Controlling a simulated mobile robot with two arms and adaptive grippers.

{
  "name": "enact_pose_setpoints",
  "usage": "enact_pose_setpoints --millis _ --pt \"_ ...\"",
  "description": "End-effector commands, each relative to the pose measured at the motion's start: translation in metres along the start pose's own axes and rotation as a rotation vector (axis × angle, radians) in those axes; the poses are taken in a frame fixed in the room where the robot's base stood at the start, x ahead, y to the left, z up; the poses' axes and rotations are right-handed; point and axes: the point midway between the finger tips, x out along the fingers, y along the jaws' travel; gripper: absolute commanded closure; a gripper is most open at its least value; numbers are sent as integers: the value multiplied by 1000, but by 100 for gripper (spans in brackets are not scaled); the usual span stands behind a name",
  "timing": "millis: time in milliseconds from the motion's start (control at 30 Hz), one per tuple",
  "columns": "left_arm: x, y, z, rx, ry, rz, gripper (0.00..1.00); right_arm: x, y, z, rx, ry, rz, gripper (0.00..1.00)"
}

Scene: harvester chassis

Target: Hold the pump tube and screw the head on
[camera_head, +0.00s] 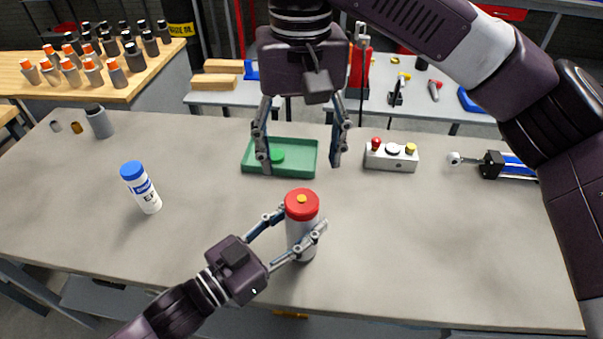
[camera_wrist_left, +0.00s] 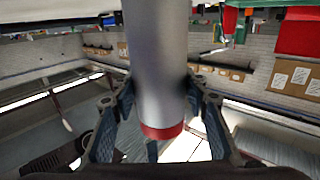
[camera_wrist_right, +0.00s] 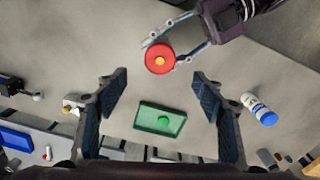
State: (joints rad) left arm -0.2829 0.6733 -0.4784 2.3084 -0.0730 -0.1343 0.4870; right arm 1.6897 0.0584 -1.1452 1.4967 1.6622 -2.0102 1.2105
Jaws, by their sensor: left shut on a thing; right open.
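The pump tube (camera_head: 297,234) is a grey cylinder standing upright near the table's front edge. A red head (camera_head: 302,205) with a yellow centre sits on its top; I cannot tell how tightly it is seated. The head also shows in the right wrist view (camera_wrist_right: 159,60). My left gripper (camera_head: 303,220) is shut around the tube below the head. In the left wrist view the grey tube (camera_wrist_left: 157,70) stands between its fingers. My right gripper (camera_head: 300,160) is open and empty, pointing down above the table, behind the tube in the head view.
A green tray (camera_head: 308,157) with a green round piece lies behind the tube. A button box (camera_head: 391,157) and a blue-and-black cylinder part (camera_head: 500,165) lie to the right. A white bottle with blue cap (camera_head: 141,187) stands left. The table's front right is clear.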

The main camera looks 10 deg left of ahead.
Motion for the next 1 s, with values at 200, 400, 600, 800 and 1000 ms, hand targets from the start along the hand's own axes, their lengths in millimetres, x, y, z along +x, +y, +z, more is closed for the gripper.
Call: enact_pose_setpoints --millis 200,400,600,800,1000 --pt "0 0 -4 2 9 2 100 -22 0 0 1 0 1 37" --pt "0 0 -4 1 9 2 100 -26 0 0 0 0 0 37" --pt "0 0 -4 1 9 2 100 -26 0 0 0 0 0 37" --pt "0 0 -4 1 9 2 100 -26 0 0 0 0 0 37" --pt "0 0 -4 1 9 2 100 -25 0 -4 8 4 -17 37"
